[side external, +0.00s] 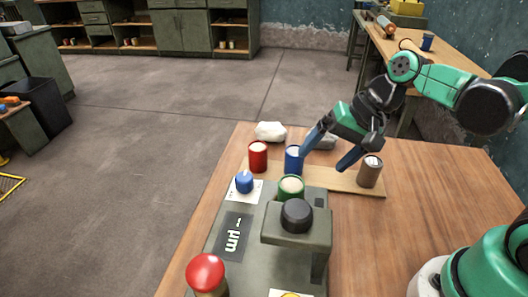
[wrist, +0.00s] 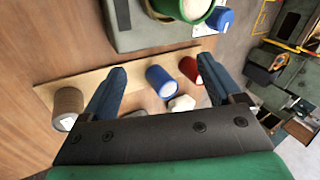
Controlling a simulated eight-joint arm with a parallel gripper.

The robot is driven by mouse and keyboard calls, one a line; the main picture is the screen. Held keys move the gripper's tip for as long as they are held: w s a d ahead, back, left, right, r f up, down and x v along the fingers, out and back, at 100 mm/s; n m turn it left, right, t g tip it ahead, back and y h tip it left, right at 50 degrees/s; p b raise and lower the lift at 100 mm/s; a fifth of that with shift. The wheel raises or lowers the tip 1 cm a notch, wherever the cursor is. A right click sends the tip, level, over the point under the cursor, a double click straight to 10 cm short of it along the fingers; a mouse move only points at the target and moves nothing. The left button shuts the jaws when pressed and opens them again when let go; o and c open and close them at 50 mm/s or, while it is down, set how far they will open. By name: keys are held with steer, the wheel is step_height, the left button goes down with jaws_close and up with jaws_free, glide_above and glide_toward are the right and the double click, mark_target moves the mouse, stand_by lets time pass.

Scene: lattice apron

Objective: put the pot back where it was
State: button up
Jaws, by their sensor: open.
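A blue pot (side external: 293,160) with pale contents stands near the left part of a wooden board (side external: 345,184). A red pot (side external: 258,158) is left of it, and a brown pot (side external: 370,172) stands at the board's right end. A green pot (side external: 291,189) is on the grey machine (side external: 232,262), behind its black knob. My gripper (side external: 324,158) is open and empty, pointing down above the board. In the wrist view the blue pot (wrist: 161,82) appears between my spread fingers (wrist: 157,78), apart from both; the red pot (wrist: 190,69) is close by the right finger.
A white lump (side external: 270,131) and a partly hidden grey lump (side external: 323,142) lie behind the pots. The machine carries a blue knob (side external: 244,182), a black knob (side external: 297,213) and a red button (side external: 206,272). The tabletop right of the board (side external: 430,185) is clear.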

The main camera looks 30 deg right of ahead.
steer(key=d+n+t+h, duration=0.1)
steer(key=n, duration=0.1)
steer(key=d+r+n+h, duration=0.1)
steer(key=n, duration=0.1)
steer(key=s+d+n+t+h, duration=0.1)
steer(key=n, duration=0.1)
steer(key=shift+r+t, duration=0.3)
steer(key=shift+r, duration=0.05)
steer(key=shift+o, duration=0.5)
steer(key=shift+d+r+n+t+h, duration=0.2)
steer(key=shift+r+n+t+h, duration=0.1)
steer(key=shift+n+h, duration=0.15)
steer(key=shift+f, duration=0.1)
